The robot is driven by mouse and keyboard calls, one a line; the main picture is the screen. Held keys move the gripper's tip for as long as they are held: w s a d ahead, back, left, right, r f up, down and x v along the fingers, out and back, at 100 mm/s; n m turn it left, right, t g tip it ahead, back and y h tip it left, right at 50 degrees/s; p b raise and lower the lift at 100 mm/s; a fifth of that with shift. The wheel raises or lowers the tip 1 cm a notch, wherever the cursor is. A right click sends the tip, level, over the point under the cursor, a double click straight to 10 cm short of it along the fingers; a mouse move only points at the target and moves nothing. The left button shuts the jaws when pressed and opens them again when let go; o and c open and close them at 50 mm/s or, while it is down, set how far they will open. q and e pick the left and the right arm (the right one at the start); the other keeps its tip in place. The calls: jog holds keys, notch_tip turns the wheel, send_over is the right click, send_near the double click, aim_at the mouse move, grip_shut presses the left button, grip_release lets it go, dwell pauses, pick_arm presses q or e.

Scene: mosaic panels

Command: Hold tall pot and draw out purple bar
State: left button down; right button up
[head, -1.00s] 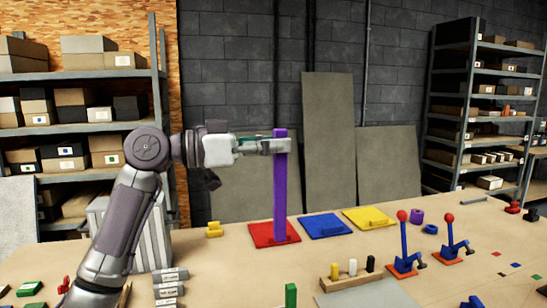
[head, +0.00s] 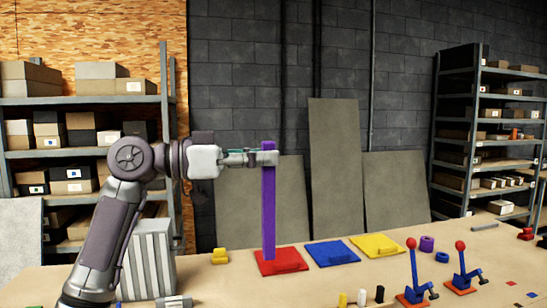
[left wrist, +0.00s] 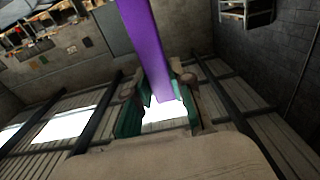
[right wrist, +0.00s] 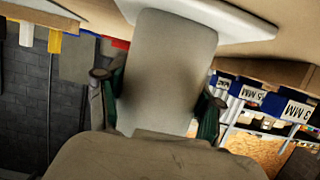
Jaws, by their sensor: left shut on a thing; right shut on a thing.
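The purple bar (head: 269,205) hangs upright and long in the head view, its lower end in line with the red panel (head: 282,262); I cannot tell if they touch. My left gripper (head: 262,157) is shut on its top end. In the left wrist view the purple bar (left wrist: 147,45) runs between the green-padded fingers of the left gripper (left wrist: 160,112). In the right wrist view my right gripper (right wrist: 160,95) is shut on a smooth pale grey body with a wide flange, which looks like the tall pot (right wrist: 168,60). The pot and right arm are out of the head view.
A blue panel (head: 331,253) and a yellow panel (head: 377,245) lie right of the red one. Two red-knobbed levers (head: 414,275) stand front right. A small yellow block (head: 219,256) lies left of the red panel. Shelves stand behind.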

pick_arm(q)
jog(key=v, duration=1)
jog(key=shift+a, duration=0.3)
jog(key=shift+s, duration=0.1)
pick_arm(e)
jog(key=o, duration=1.3)
jog(key=shift+s, duration=0.1)
jog(key=v, duration=1.1)
jog(key=shift+s+d+r, duration=0.15)
jog(key=shift+s, duration=0.15)
pick_arm(q)
jog(key=shift+r, duration=0.1)
